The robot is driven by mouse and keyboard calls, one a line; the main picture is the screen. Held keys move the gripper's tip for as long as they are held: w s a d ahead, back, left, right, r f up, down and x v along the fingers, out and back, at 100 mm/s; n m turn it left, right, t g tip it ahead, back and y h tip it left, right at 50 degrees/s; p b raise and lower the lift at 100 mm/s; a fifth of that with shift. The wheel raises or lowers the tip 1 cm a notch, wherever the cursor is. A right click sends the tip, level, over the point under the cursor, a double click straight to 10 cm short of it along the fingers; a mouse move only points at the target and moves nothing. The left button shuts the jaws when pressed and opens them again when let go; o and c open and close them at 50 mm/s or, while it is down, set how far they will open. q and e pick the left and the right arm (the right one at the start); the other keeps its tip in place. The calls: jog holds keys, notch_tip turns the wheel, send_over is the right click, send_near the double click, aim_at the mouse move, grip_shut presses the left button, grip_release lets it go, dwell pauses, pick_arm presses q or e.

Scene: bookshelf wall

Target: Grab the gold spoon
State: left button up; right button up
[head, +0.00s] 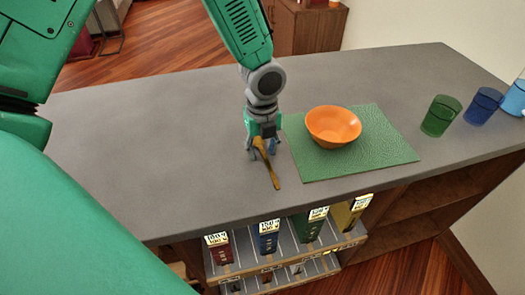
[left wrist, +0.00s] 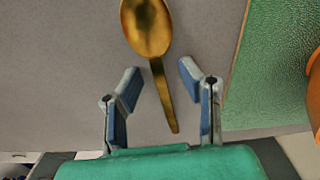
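The gold spoon (head: 270,170) lies on the grey counter just left of the green mat. In the left wrist view the spoon (left wrist: 150,30) has its bowl beyond the fingertips and its handle running back between the fingers. My left gripper (head: 263,150) is over the spoon, pointing down, and hides part of it in the head view. In the left wrist view my left gripper (left wrist: 158,82) is open, with a visible gap between each finger and the handle. How far the fingers are above the counter is hard to tell. My right gripper is not in view.
An orange bowl (head: 333,126) sits on the green mat (head: 390,155). A green cup (head: 440,116), a blue cup (head: 482,106) and a light blue vessel (head: 515,98) stand at the right. Labelled boxes (head: 268,238) sit on a rack below the front edge. The counter's left is clear.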

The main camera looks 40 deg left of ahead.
pick_arm(q)
jog(key=shift+d, duration=0.1)
grip_shut()
jog(key=shift+r, duration=0.15)
